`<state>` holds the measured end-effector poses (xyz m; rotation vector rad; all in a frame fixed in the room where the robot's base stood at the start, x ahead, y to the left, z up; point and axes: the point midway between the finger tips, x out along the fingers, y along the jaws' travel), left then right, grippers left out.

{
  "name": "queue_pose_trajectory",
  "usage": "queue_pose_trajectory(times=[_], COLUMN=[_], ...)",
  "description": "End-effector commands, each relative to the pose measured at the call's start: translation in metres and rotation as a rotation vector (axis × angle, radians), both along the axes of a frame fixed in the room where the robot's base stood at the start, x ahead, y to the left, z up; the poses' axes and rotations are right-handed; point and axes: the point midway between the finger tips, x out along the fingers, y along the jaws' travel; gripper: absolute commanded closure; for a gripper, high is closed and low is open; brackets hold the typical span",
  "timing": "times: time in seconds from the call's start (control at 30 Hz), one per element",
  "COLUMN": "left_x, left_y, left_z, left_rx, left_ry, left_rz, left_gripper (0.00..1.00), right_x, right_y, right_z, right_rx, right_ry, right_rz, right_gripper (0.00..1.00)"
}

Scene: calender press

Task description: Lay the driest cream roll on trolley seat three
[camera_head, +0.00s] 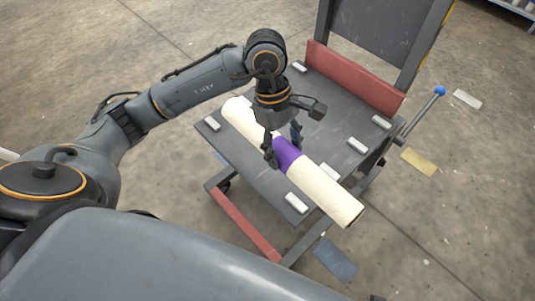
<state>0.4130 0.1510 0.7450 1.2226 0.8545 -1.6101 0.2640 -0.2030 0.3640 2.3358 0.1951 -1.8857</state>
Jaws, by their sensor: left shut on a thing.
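A cream roll (325,193) with a purple band around its middle lies diagonally over the trolley's dark deck (262,175). My left gripper (283,150) is above the band, with its fingers on either side of the roll, shut on it. The roll's near right end sticks out past the deck edge. Whether the roll touches the deck cannot be told. Small white blocks, such as one at the right (357,146), are fixed on the deck. No seat numbers are readable. My right gripper is not in view.
The trolley has a red padded bar (353,78) and a dark upright panel (388,28) at the back. A lever with a blue knob (439,91) stands out at the right. Yellow (419,162) and blue (335,261) flat pieces lie on the concrete floor.

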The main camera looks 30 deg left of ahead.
Motion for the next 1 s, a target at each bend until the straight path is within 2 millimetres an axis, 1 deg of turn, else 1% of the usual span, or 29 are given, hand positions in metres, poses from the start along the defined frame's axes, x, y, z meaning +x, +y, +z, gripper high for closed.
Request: queue_pose_trajectory(times=[0.07, 0.17, 0.47, 0.5, 0.6, 0.7, 1.0], left_x=[0.004, 0.016, 0.067, 0.071, 0.082, 0.09, 0.102], left_y=[0.003, 0.015, 0.065, 0.069, 0.079, 0.087, 0.098], left_z=[-0.004, -0.01, -0.043, -0.053, -0.071, -0.085, -0.102], left_rx=[0.0, 0.0, 0.0, -0.001, -0.002, -0.001, -0.001], left_ry=[0.0, 0.001, 0.003, 0.005, 0.003, 0.003, 0.0], left_rz=[0.017, 0.025, 0.024, 0.022, 0.021, 0.019, 0.018], left_gripper=[0.93, 0.93, 0.93, 0.93, 0.93, 0.93, 0.93], right_x=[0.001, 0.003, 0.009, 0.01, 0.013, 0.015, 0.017], right_y=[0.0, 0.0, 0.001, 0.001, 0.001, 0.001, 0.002], right_z=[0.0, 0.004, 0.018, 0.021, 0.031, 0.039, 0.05], right_rx=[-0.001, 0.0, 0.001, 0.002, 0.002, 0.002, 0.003], right_ry=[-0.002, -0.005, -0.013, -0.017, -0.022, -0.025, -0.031], right_rz=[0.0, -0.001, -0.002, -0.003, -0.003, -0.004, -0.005], right_gripper=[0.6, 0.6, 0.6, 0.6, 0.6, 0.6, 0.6])
